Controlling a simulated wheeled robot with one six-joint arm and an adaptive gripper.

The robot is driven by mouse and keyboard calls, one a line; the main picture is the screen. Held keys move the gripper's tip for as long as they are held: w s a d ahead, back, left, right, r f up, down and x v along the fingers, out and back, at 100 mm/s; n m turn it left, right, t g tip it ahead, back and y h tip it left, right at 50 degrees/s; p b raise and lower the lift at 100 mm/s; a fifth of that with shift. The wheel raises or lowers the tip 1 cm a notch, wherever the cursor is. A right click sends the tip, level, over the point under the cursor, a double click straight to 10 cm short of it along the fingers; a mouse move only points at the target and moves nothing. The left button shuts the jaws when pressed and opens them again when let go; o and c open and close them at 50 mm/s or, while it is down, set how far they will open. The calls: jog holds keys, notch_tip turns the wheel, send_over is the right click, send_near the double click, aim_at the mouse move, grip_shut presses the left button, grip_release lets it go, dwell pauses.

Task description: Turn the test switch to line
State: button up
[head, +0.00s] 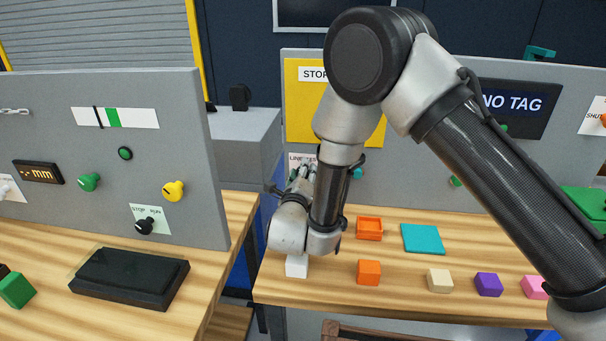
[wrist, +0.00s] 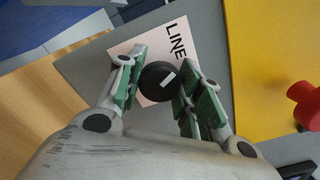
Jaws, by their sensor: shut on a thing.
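The test switch is a round black knob (wrist: 152,88) with a short white mark on its face. It sits on a white label (wrist: 174,55) on a grey panel. The word LINE shows on the label in the wrist view; the rest of its text is hidden by my fingers. The white mark slants toward the upper right of that view, on the side of LINE. My gripper (wrist: 160,88) is shut on the knob, one green-padded finger on each side. In the head view my gripper (head: 302,174) is at the label (head: 297,159), and my arm hides the knob.
A red button (wrist: 303,98) stands out from a yellow plate right of the knob. Below the panel is a wooden bench (head: 400,295) with an orange tray (head: 369,228), a teal mat (head: 423,239) and several small blocks. A second panel (head: 130,200) with knobs stands left.

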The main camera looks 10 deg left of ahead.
jog(key=shift+n, duration=1.2)
jog(key=o, duration=1)
jog(key=shift+o, duration=0.2)
jog(key=s, duration=1.2)
jog(key=shift+d, duration=0.3)
